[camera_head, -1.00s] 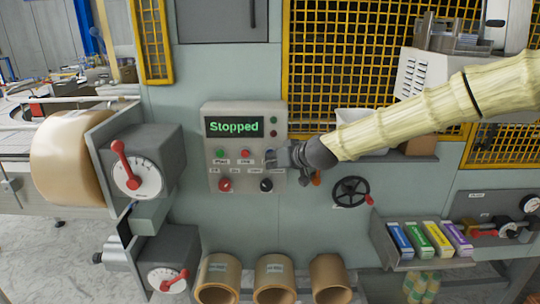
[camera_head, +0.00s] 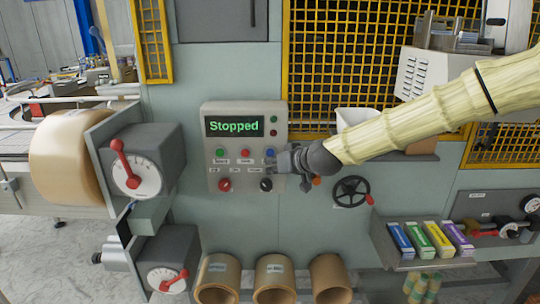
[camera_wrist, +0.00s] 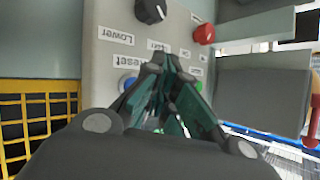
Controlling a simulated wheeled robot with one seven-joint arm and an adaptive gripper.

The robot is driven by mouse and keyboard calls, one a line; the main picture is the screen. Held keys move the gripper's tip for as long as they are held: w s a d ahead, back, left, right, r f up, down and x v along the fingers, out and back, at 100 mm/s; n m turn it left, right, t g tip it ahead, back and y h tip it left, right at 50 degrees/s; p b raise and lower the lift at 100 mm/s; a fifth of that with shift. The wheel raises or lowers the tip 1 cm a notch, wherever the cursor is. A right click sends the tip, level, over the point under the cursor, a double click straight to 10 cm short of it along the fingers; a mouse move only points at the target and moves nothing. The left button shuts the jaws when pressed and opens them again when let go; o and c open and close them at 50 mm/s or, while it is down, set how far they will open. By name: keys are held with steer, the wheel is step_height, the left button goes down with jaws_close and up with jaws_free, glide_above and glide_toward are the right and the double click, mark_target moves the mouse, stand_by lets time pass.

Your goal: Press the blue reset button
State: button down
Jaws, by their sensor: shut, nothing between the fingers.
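The blue reset button (camera_head: 270,153) is at the right end of the button row on the grey control panel (camera_head: 212,178). In the wrist view the blue button (camera_wrist: 128,84) is partly hidden beside the fingers, under the "Reset" label. My gripper (camera_head: 281,160) is shut and empty, just right of and slightly below the blue button in the head view. In the wrist view my gripper (camera_wrist: 157,65) points at the panel; whether it touches cannot be told. The panel screen (camera_head: 233,126) reads "Stopped" in green.
A green button (camera_head: 220,153) and a red button (camera_head: 245,153) share the row. A red knob (camera_head: 224,185) and a black knob (camera_head: 266,185) are below. A handwheel (camera_head: 351,190) is to the right, and a white container (camera_head: 352,118) stands behind my arm.

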steer(key=s, duration=0.3)
steer(key=shift+s, duration=0.2)
stand_by(0.6)
steer(key=s+d+f+m+g+h+b, duration=0.1)
steer(key=s+d+f+g, duration=0.15)
steer(key=s+f, duration=0.7)
steer(key=s+d+f+m+g+h+b, duration=0.1)
steer(key=s+d+f+h, duration=0.15)
steer(key=f, duration=1.35)
steer(key=s+d+f+m+g+h+b, duration=0.1)
steer(key=s+d+f+g, duration=0.15)
steer(key=s+f, duration=0.75)
steer(key=s+d+f+g+h, duration=0.1)
steer(key=s+d+f, duration=0.3)
steer(key=s+f, duration=0.3)
steer(key=s+d+f+m+g+h+b, duration=0.1)
steer(key=s+d+f, duration=0.4)
steer(key=s, duration=0.6)
steer(key=s+d+f+m+g+h+b, duration=0.1)
steer(key=s+d+f, duration=0.4)
steer(key=s+f, duration=0.3)
steer(key=shift+s+d+f+g, duration=0.2)
steer(key=shift+s+f+g, duration=0.2)
steer(key=shift+s, duration=0.25)
